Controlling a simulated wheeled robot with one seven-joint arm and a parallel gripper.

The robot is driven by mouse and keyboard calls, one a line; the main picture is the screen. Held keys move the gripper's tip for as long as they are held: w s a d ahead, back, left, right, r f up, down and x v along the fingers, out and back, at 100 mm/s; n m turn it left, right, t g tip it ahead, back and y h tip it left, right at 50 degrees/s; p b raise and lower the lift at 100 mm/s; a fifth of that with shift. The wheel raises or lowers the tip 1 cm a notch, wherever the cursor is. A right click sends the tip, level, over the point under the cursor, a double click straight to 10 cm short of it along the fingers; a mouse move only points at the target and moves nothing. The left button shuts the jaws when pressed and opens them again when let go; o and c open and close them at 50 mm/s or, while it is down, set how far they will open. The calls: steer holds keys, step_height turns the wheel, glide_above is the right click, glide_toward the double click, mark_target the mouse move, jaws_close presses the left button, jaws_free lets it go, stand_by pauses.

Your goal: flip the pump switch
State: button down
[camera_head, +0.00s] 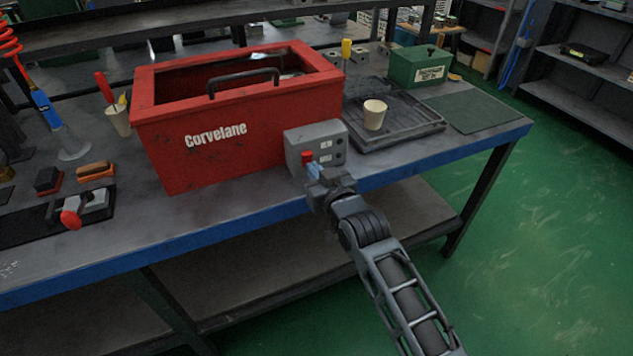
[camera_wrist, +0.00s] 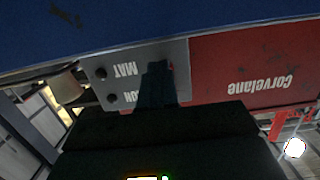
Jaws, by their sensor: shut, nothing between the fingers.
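A grey switch box (camera_head: 331,136) stands at the front of the bench, against the right end of the red toolbox. A red switch knob (camera_head: 307,156) sticks out on its left side. Two dark round spots and small labels are on its front. In the wrist view the grey box (camera_wrist: 120,82) is upside down, and the knob is not visible there. My gripper (camera_head: 314,171) is shut and empty, its tips just below the knob in the head view. Contact cannot be told. In the wrist view the closed fingers (camera_wrist: 157,70) cover part of the box face.
The red toolbox (camera_head: 230,135) with a dark handle fills the bench behind and left. A black tray (camera_head: 400,128) with a beige cup (camera_head: 374,114) stands to the right, beside a green box (camera_head: 419,66). The blue bench edge (camera_head: 430,157) runs near my arm. The right front is open floor.

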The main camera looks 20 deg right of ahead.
steer(key=shift+w+f+t+b, duration=0.3)
steer(key=shift+t+b, duration=0.2)
steer(key=shift+b, duration=0.7)
